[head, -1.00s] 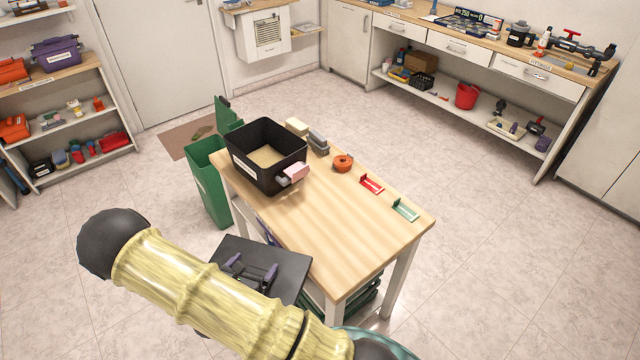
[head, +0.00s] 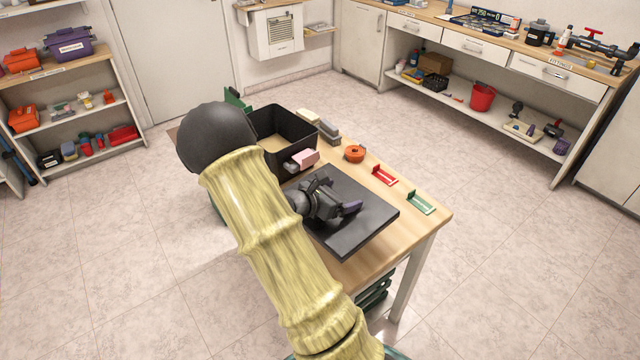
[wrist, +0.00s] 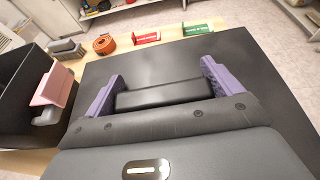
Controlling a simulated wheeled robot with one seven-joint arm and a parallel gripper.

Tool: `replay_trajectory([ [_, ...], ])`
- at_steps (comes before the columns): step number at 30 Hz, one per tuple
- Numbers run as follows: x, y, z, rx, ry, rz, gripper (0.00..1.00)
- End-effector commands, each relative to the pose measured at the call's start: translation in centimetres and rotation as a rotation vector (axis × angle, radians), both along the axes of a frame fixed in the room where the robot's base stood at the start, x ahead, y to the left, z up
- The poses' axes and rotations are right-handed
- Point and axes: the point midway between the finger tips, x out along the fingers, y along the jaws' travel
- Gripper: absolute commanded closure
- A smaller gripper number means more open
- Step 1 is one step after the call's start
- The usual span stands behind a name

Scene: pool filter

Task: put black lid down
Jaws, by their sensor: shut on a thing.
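The black lid (head: 368,222) is a flat dark square panel over the right part of the wooden table, in front of the red and green brackets. My gripper (head: 338,207) is above it, shut on its raised bar handle (wrist: 163,95). In the wrist view the purple fingers of my gripper (wrist: 158,92) stand at the two ends of the handle, and the lid (wrist: 243,55) spreads out beneath. The lid looks level. I cannot tell whether it touches the tabletop or hangs just above it.
A black open box (head: 284,133) stands at the table's back left, with a pink block (head: 304,158) at its near side. An orange ring (head: 355,153), a red bracket (head: 384,176) and a green bracket (head: 421,202) line the far edge. Bare wood (head: 428,228) shows at right.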

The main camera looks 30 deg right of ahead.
Motion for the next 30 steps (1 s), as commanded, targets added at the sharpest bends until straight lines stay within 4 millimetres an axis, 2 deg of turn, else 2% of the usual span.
replay_trajectory([
  [1, -0.7, -1.8, 0.0, 0.003, -0.009, -0.036, 0.38],
  [3, -1.5, -3.4, 0.7, 0.008, -0.009, -0.067, 0.38],
  [6, -2.0, -4.5, 1.2, 0.013, -0.009, -0.084, 0.38],
  [16, -2.1, -4.6, 1.3, 0.012, -0.006, -0.086, 0.38],
  [20, -2.1, -4.6, 0.0, 0.012, -0.003, -0.086, 0.38],
  [27, -2.1, -4.6, -4.2, 0.011, -0.002, -0.085, 0.38],
  [30, -2.0, -4.6, -4.8, 0.01, -0.006, -0.086, 0.38],
])
